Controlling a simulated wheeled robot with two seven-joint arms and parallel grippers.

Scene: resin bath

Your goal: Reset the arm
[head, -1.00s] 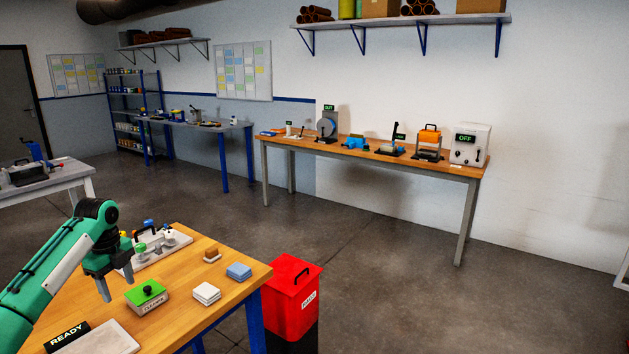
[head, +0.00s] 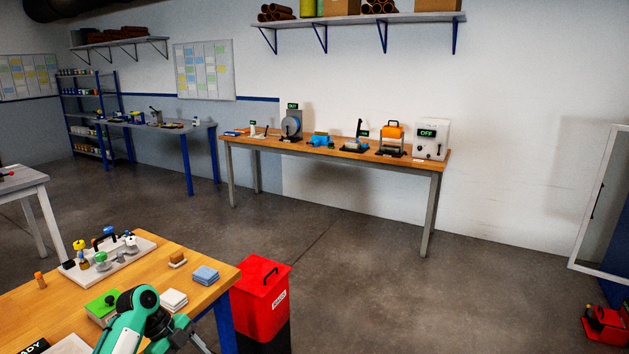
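My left arm comes in at the lower left of the head view, in teal and dark grey. Its gripper (head: 200,343) is low over the front right part of the wooden table (head: 50,309), partly cut off by the lower picture edge. Its fingers are too little seen to tell whether they are open or shut. I see nothing held in it. My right arm and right gripper are not in view.
The floor (head: 370,290) to the right is open.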

